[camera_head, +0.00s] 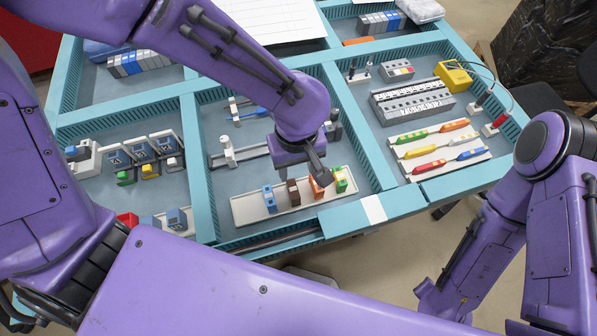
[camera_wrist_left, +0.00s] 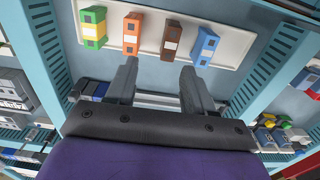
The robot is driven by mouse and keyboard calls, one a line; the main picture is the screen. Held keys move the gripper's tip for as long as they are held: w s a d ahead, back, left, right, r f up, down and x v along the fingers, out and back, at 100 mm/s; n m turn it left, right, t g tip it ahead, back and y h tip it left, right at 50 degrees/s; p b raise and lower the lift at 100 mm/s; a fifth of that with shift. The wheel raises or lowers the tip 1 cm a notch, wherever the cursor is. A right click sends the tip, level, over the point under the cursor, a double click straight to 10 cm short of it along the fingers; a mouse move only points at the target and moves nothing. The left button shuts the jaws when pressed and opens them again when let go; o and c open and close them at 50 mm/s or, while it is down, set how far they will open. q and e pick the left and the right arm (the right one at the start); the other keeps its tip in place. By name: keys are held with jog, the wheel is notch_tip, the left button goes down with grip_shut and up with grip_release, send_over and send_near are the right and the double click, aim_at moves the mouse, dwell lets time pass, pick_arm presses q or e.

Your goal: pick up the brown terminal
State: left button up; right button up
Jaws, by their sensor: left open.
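The brown terminal (camera_head: 294,192) stands in a white tray (camera_head: 240,212), between a blue terminal (camera_head: 269,198) and an orange terminal (camera_head: 316,188). A green terminal (camera_head: 341,180) stands at the right end of the row. In the left wrist view the brown terminal (camera_wrist_left: 172,38) shows a white band and lies just beyond the fingertips. My left gripper (camera_wrist_left: 159,66) is open and empty, its fingers apart and short of the row, roughly facing the brown and orange terminals (camera_wrist_left: 132,34). In the head view the left gripper (camera_head: 317,168) hangs close behind the row. My right gripper is out of view.
Teal dividers part the table into compartments. Rails with small parts (camera_head: 238,152) lie behind the tray. To the right are grey terminal blocks (camera_head: 412,98), colored pieces on white strips (camera_head: 440,150) and a yellow box (camera_head: 453,76). Breaker-like parts (camera_head: 143,155) stand left.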

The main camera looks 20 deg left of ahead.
aim_at(293, 189)
pick_arm(q)
jog(key=s+f, duration=0.2)
jog(key=f, duration=0.1)
jog(key=shift+s+f, duration=0.1)
jog(key=shift+f, duration=0.05)
jog(key=f, duration=0.5)
jog(key=shift+w+a, duration=0.25)
jog(key=shift+w, duration=0.1)
jog(key=shift+s+r, duration=0.15)
jog(key=shift+s, duration=0.1)
grip_shut()
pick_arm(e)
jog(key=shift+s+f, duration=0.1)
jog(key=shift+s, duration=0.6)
